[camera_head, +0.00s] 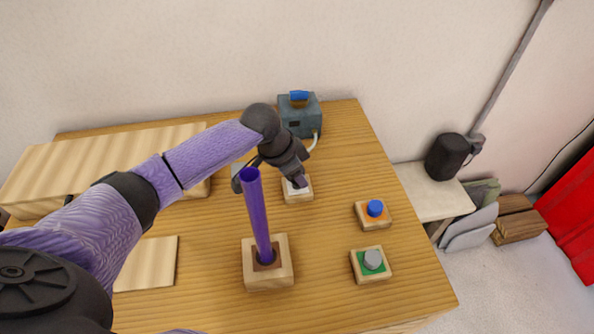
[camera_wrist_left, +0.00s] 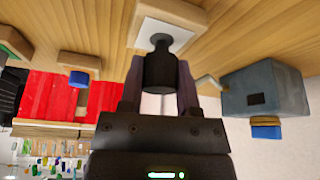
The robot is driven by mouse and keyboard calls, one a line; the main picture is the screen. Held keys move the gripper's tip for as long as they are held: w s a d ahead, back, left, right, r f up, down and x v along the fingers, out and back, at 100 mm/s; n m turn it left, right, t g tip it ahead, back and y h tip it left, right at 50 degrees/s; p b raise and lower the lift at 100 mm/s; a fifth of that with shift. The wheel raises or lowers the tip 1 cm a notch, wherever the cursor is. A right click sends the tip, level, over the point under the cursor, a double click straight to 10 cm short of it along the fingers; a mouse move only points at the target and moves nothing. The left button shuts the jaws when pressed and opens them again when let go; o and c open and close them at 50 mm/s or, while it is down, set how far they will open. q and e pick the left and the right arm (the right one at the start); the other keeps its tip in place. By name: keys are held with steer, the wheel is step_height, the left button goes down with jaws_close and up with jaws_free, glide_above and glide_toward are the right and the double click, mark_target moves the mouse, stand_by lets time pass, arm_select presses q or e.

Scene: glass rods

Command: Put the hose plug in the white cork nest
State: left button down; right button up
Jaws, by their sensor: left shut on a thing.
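The hose plug (camera_wrist_left: 160,70) is a dark grey stepped cylinder, shown between the fingers of my left gripper (camera_wrist_left: 160,88) in the left wrist view. The gripper is shut on it. The white cork nest is a wooden block with a white top (camera_head: 297,190), below the left gripper (camera_head: 297,181) in the head view. In the wrist view, the plug's narrow end overlaps the white top (camera_wrist_left: 180,37) of the nest. I cannot tell whether it touches or sits in the nest. My fingers hide most of the plug in the head view. My right gripper is not in view.
A purple glass tube (camera_head: 258,220) stands in a wooden block (camera_head: 268,277), close in front of my left arm. A blue-grey box (camera_head: 300,118) with a pale hose stands behind the nest. Blocks with blue (camera_head: 375,208) and grey (camera_head: 372,258) knobs stand to the right.

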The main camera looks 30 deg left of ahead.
arm_select(q)
steer(key=shift+f+b, duration=0.4)
steer(key=shift+f, duration=0.4)
steer(key=shift+r+p, duration=0.85)
steer(key=shift+p, duration=0.2)
steer(key=shift+p, duration=0.3)
steer(key=shift+f+b, duration=0.5)
steer(key=shift+f, duration=0.35)
stand_by(0.4)
steer(key=c, duration=0.6)
jaws_free()
